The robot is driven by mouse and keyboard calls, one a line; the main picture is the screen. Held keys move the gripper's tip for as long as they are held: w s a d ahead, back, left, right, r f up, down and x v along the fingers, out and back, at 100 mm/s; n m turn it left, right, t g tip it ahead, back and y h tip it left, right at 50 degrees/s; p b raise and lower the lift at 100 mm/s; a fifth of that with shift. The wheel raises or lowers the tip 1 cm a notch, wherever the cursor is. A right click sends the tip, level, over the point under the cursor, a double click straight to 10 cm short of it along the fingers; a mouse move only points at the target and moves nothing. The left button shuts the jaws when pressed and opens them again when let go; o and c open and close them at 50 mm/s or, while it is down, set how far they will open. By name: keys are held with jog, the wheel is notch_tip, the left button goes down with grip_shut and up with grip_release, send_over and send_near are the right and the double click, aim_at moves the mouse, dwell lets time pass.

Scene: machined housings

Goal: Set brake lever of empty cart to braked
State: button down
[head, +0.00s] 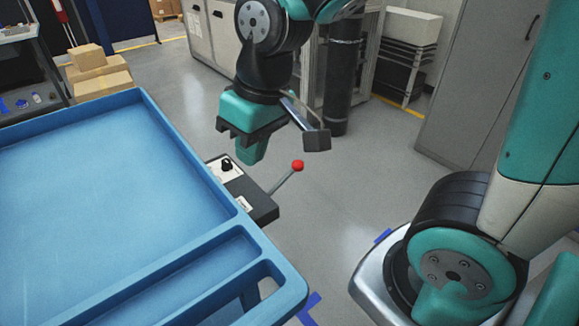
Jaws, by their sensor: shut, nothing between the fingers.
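The blue cart (110,190) fills the left and front of the head view, and its top tray is empty. At its right side is a dark box (262,211) with a white label plate and a black knob. The brake lever (284,182), a thin metal rod with a red ball (298,166), rises from this box and leans up to the right. My gripper (251,158) is shut and empty, pointing down. In the picture it is left of the red ball, above the box, and appears apart from the lever. I cannot tell the height gap.
Cardboard boxes (93,72) stand behind the cart. A dark cylinder (343,75) and a grey cabinet (478,85) stand at the back. Grey floor (370,180) is clear right of the lever. Blue floor marks (309,309) show near the cart's corner.

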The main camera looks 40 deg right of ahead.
jog(key=w+d+f+m+t+h+b, duration=0.1)
jog(key=w+d+f+m+h+b, duration=0.4)
jog(key=w+d+f, duration=0.7)
jog(key=w+d+h, duration=0.1)
jog(key=w, duration=0.2)
jog(key=shift+w+d+f+m, duration=0.25)
jog(key=shift+w+d+m, duration=0.05)
jog(key=shift+w, duration=0.1)
jog(key=shift+f, duration=0.1)
send_over(283, 180)
jog(key=w, duration=0.1)
notch_tip(283, 180, down, 9)
jog(key=shift+s+d+f, duration=0.15)
jog(key=shift+d+f, duration=0.55)
jog(key=shift+d, duration=0.2)
jog(key=shift+d+f, duration=0.35)
jog(key=shift+d, duration=0.1)
